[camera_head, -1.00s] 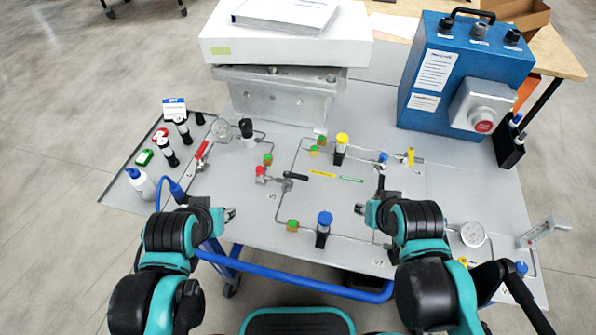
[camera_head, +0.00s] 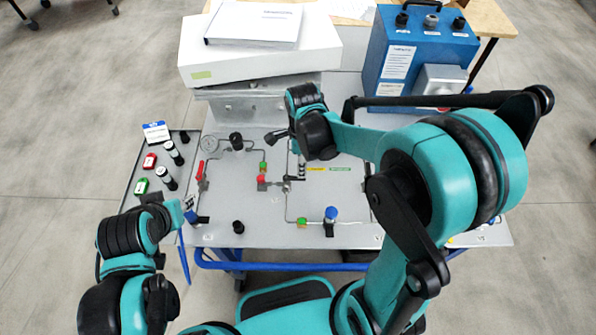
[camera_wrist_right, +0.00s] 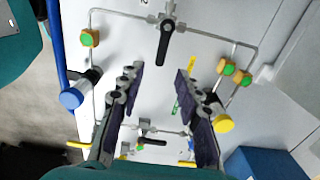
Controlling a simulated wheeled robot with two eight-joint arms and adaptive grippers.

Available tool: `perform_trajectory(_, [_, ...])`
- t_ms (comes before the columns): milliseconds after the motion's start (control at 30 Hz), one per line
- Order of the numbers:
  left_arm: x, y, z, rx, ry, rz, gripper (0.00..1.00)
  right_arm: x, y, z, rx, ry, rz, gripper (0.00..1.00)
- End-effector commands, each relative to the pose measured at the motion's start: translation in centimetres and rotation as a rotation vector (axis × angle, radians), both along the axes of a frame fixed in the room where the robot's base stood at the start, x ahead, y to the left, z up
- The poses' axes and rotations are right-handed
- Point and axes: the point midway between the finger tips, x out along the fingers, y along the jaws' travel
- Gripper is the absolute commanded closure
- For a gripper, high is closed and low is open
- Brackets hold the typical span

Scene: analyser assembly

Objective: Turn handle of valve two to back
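Valve two (camera_head: 287,184) sits on the grey panel, and its black handle (camera_head: 297,178) points to the right in the head view. In the right wrist view the black handle (camera_wrist_right: 165,42) points down the picture, just beyond the fingertips. My right gripper (camera_head: 286,155) is above the panel on the far side of valve two. Its two fingers (camera_wrist_right: 158,74) are open and apart in the wrist view, with nothing between them. My left gripper (camera_head: 172,208) is at the panel's left front corner; its fingers are too unclear to judge.
A blue-topped valve (camera_head: 331,214) stands right of valve two, and a red knob (camera_head: 262,180) is close on its left. The white box (camera_head: 262,52) and blue case (camera_head: 420,50) stand at the back. My right arm hides much of the panel's right side.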

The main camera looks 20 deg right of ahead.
Motion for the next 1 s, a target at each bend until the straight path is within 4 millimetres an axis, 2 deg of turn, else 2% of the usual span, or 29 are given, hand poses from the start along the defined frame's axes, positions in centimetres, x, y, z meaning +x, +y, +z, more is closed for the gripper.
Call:
perform_trajectory(33, [0.0, 0.0, -0.7, 0.0, 0.0, 0.0, 0.66, 0.0, 0.0, -1.3, 0.0, -0.001, 0.001, 0.66])
perform_trajectory(100, [0.0, 0.0, -1.2, 0.0, 0.0, 0.0, 0.66, 0.0, 0.0, -2.5, 0.0, -0.001, 0.001, 0.66])
perform_trajectory(300, [0.0, 0.0, -2.1, 0.0, 0.0, 0.0, 0.66, 0.0, 0.0, -5.2, 0.0, -0.002, 0.002, 0.66])
perform_trajectory(433, [0.0, 0.0, -2.3, 0.0, 0.0, 0.0, 0.66, 0.0, 0.0, -5.9, 0.0, -0.002, 0.002, 0.66])
perform_trajectory(700, [0.0, 0.0, -2.2, 0.0, 0.0, 0.0, 0.66, 0.0, 0.0, -5.9, 0.0, -0.002, 0.003, 0.66])
perform_trajectory(833, [0.0, 0.0, -2.2, 0.0, 0.0, 0.0, 0.66, 0.0, 0.0, -5.9, 0.0, -0.002, 0.003, 1.0])
perform_trajectory(1000, [0.0, 0.0, -2.2, 0.0, 0.0, 0.0, 0.66, 0.0, 0.0, -5.9, 0.0, -0.002, 0.003, 1.0])
